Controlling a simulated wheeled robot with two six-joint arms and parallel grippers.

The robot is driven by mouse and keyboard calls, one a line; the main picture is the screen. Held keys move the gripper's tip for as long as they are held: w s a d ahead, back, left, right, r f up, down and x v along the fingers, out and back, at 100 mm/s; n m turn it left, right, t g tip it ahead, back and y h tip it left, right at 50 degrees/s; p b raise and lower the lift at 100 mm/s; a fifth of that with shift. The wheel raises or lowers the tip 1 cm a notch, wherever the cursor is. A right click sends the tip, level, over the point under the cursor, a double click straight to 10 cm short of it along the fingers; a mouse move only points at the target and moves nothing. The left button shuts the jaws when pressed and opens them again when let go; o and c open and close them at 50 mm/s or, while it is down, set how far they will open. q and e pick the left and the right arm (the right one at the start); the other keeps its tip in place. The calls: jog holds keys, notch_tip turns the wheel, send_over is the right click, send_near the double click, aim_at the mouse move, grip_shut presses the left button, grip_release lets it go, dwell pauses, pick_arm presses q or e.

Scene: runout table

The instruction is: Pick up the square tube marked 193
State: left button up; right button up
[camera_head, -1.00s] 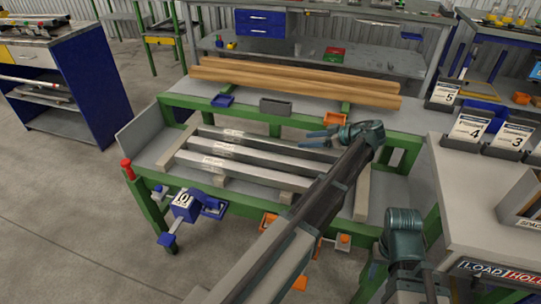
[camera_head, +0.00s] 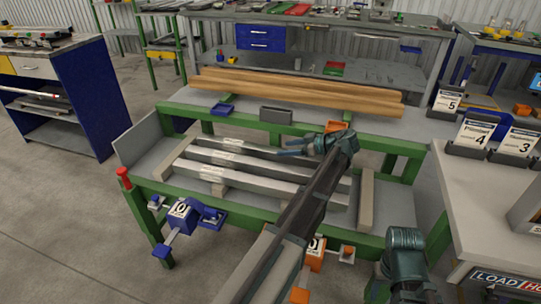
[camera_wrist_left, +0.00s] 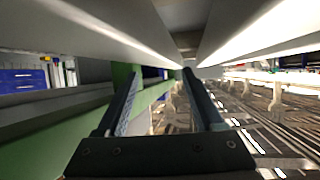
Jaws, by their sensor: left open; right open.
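Three grey square tubes lie side by side on the green-framed runout table: a rear tube (camera_head: 250,148), a middle tube (camera_head: 265,169) and a front tube (camera_head: 250,184). Pale labels show near their left ends, but I cannot read which is 193. My left gripper (camera_head: 287,147) is open and empty, its fingers pointing left near the rear tube; its arm hides the tubes' right parts. In the left wrist view the open fingers (camera_wrist_left: 160,75) have pale beams above them on both sides. My right arm shows at lower right, but its fingers do not.
Wooden beams (camera_head: 295,92) lie behind the tubes. A grey block (camera_head: 275,112), blue tray (camera_head: 222,109) and orange piece (camera_head: 336,127) sit between. A blue clamp (camera_head: 182,213) is at the front. A side table (camera_head: 485,190) with numbered holders stands at right.

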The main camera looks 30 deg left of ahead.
aim_at(271, 149)
pick_arm(q)
jog(key=shift+a, duration=0.15)
jog(key=b+x, duration=0.1)
jog(key=x, duration=0.3)
jog(key=shift+s+a+b, duration=0.15)
jog(key=shift+s+b, duration=0.05)
jog(key=shift+b, duration=0.15)
jog(key=shift+a, duration=0.4)
grip_shut()
